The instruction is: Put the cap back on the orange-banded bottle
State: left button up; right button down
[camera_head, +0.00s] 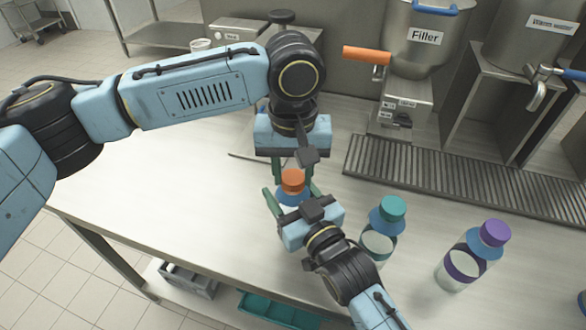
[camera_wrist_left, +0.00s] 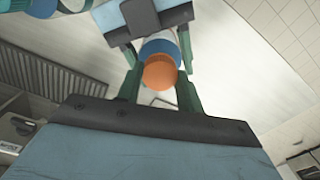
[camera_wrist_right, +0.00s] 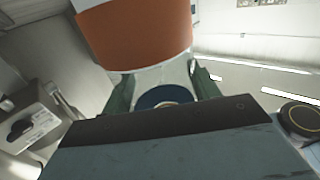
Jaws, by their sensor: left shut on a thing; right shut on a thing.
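The orange cap (camera_head: 292,180) is between the fingers of my left gripper (camera_head: 292,170), which points down and is shut on it. The left wrist view shows the cap's round top (camera_wrist_left: 160,73) in line with the blue-and-white bottle (camera_wrist_left: 160,46). My right gripper (camera_head: 292,195) is shut on the bottle's body, just below the cap.
A teal-capped bottle (camera_head: 383,228) and a purple-capped bottle (camera_head: 472,256) stand to the right on the table (camera_head: 150,185). The filler (camera_head: 415,50) and a drain grate (camera_head: 470,178) are behind them. The table's left part is clear.

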pick_arm(q)
jog(key=m, duration=0.5)
jog(key=shift+m, duration=0.3)
jog(key=m, duration=1)
jog(key=shift+m, duration=0.4)
jog(key=m, duration=0.4)
jog(key=shift+m, duration=0.4)
jog(key=o, duration=1.2)
jog(key=shift+c, duration=0.2)
